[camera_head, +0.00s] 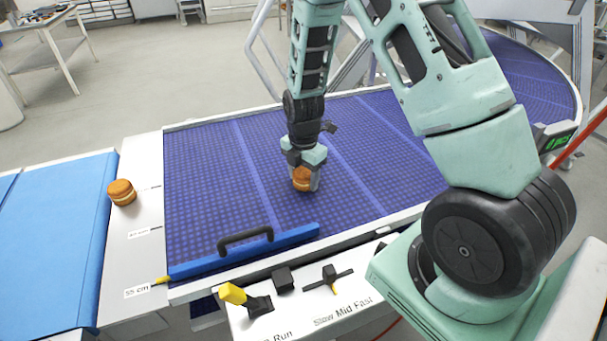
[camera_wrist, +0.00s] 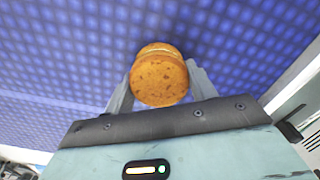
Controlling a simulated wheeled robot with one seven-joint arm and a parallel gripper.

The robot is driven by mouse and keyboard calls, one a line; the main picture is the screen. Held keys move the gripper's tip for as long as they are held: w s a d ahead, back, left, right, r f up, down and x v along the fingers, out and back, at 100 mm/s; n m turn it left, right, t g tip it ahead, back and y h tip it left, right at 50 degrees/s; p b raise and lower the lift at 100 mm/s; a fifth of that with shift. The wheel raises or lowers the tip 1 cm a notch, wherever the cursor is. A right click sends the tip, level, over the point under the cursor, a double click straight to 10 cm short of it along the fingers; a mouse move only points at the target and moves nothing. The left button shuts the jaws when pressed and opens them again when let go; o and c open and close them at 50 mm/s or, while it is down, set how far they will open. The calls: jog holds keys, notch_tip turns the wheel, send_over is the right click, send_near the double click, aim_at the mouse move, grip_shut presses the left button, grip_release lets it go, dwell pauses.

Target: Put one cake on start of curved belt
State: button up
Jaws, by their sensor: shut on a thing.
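A round orange-brown cake (camera_head: 302,179) with a pale middle layer is at my gripper (camera_head: 304,178), over the blue belt (camera_head: 215,185). My gripper is shut on this cake, and the wrist view shows the cake (camera_wrist: 159,79) between the two fingers (camera_wrist: 158,88). I cannot tell whether the cake touches the belt. A second, similar cake (camera_head: 122,192) sits on the white strip left of the belt. The curved belt has a purple-blue grid surface with lighter cross lines and bends away at the far right.
A blue bar with a dark handle (camera_head: 245,248) lies along the belt's near left edge. A control panel (camera_head: 300,306) with a yellow lever (camera_head: 232,293) is in front. A blue flat surface (camera_head: 50,240) is at far left. My arm covers the belt's right part.

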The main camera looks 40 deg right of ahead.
aim_at(303, 172)
jog(key=shift+f, duration=0.2)
jog(key=o, duration=0.7)
jog(key=shift+r, duration=0.2)
notch_tip(303, 172, up, 12)
jog(key=b, duration=0.2)
jog(key=s+a+r+m, duration=0.2)
jog(key=s+a+m, duration=0.15)
jog(key=a, duration=0.45)
jog(key=s+a+r+m, duration=0.2)
jog(key=s+a, duration=0.3)
jog(key=a, duration=0.3)
jog(key=s+a+m, duration=0.2)
jog(key=s, duration=0.3)
jog(key=s+a+r+m, duration=0.1)
jog(key=s+a+m, duration=0.1)
jog(key=s, duration=0.3)
jog(key=s+a+m, duration=0.3)
jog(key=s+a, duration=0.1)
jog(key=s, duration=0.1)
jog(key=shift+s+r+y, duration=0.2)
jog(key=shift+s+y, duration=0.1)
jog(key=shift+s, duration=0.05)
